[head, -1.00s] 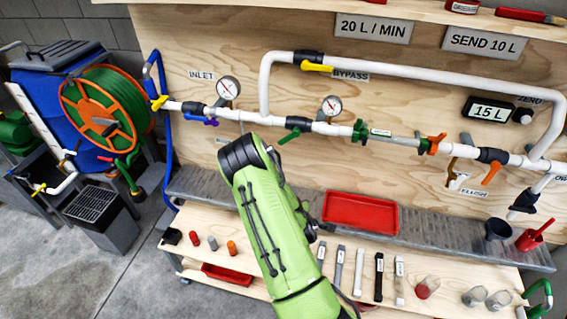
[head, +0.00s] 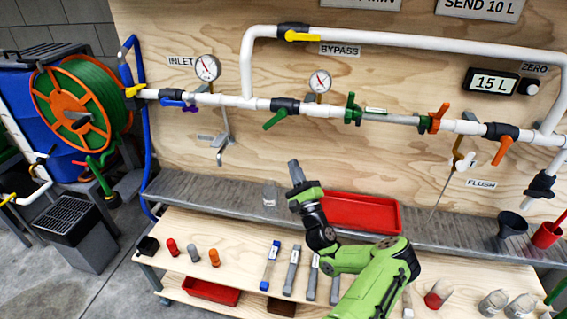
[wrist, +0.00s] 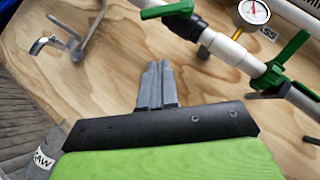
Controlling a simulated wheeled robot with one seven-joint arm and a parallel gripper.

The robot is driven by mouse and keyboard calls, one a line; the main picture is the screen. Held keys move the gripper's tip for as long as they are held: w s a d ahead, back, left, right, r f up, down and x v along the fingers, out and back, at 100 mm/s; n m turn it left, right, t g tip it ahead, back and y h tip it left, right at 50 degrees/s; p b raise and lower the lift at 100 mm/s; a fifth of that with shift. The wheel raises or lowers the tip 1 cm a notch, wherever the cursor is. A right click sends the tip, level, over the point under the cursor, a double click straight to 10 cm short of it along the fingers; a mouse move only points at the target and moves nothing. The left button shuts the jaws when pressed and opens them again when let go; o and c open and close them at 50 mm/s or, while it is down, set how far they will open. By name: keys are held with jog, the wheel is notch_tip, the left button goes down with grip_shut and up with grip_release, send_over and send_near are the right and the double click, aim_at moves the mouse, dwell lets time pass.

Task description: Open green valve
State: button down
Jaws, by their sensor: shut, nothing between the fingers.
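The green valve lever (head: 275,120) sits on the white pipe, left of the second gauge, and slants down to the left from its dark valve body (head: 286,105). The lever also shows at the top of the wrist view (wrist: 167,10). My gripper (head: 293,164) is below the pipe and the lever, in front of the plywood board and apart from both. In the wrist view its grey fingers (wrist: 157,82) are together, with nothing between them. A green clamp (head: 351,108) with upright wings sits further right on the pipe and shows at right in the wrist view (wrist: 288,60).
A yellow bypass lever (head: 302,36), a purple lever (head: 172,103) and orange levers (head: 502,150) are on the same pipework. A pressure gauge (head: 320,81) stands by the green valve. A red tray (head: 362,212) lies on the grey ledge below. Air between gripper and lever looks clear.

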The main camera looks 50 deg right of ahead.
aim_at(274, 121)
jog(key=w+d+r, duration=0.2)
jog(key=w+r, duration=0.4)
jog(key=w, duration=0.2)
jog(key=shift+w+d+r+b, duration=0.2)
jog(key=shift+r+b, duration=0.1)
jog(key=shift+r, duration=0.1)
jog(key=shift+w, duration=0.1)
